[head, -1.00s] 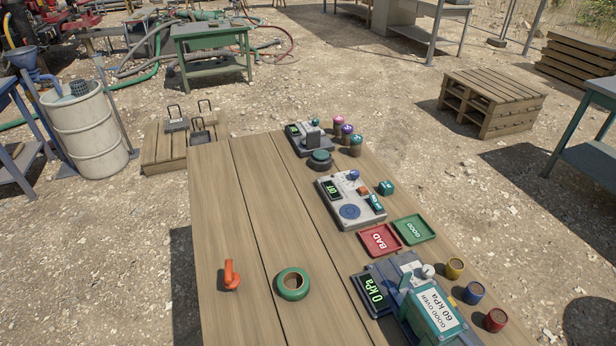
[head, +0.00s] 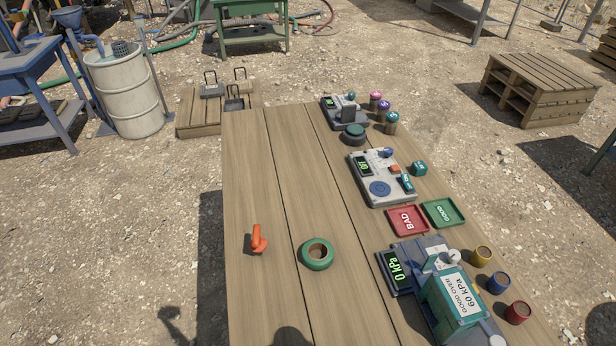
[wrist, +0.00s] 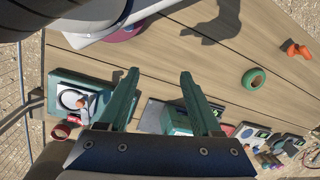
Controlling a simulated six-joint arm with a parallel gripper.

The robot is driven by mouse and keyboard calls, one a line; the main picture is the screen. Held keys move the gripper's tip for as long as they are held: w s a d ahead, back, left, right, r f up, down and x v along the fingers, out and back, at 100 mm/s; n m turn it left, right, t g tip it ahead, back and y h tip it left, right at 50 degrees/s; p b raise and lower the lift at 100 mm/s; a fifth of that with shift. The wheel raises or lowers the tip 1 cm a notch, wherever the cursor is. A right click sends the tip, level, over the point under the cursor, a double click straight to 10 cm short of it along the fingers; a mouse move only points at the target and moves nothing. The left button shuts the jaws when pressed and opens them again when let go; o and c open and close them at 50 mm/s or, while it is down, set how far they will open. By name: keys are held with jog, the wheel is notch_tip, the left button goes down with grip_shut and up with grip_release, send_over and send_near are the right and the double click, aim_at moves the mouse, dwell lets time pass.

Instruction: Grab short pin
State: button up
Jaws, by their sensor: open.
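I cannot make out a short pin for certain in either view. In the wrist view, my gripper (wrist: 159,73) has its two long green fingers spread apart, with nothing between the tips. It hangs above the wooden table (wrist: 225,62). A bent orange piece (head: 258,240) lies alone on the table in the head view. My gripper is outside the head view.
A green ring (head: 317,253) lies right of the orange piece. A kPa gauge unit (head: 455,300), red BAD tray (head: 392,232), green GOOD tray (head: 430,204) and grey tester (head: 380,175) line the table's right side. Several coloured cups stand beside them. The table's left half is mostly bare.

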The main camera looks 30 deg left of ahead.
jog(key=w+a+f+n+t+y, duration=0.2)
jog(key=w+a+n, duration=0.3)
jog(key=w+a, duration=0.55)
jog(key=n+t+y, duration=0.2)
jog(key=n+t, duration=0.3)
jog(key=t, duration=0.1)
send_near(259, 229)
jog(key=d, duration=0.8)
jog(key=s+a+f+n+t+y, duration=0.1)
jog(key=s+a+f+n+t, duration=0.3)
jog(key=a, duration=0.3)
jog(key=x, duration=1.3)
jog(key=shift+w+a+r, duration=0.15)
jog(key=shift+w+a, duration=0.15)
jog(key=shift+a, duration=0.1)
grip_shut()
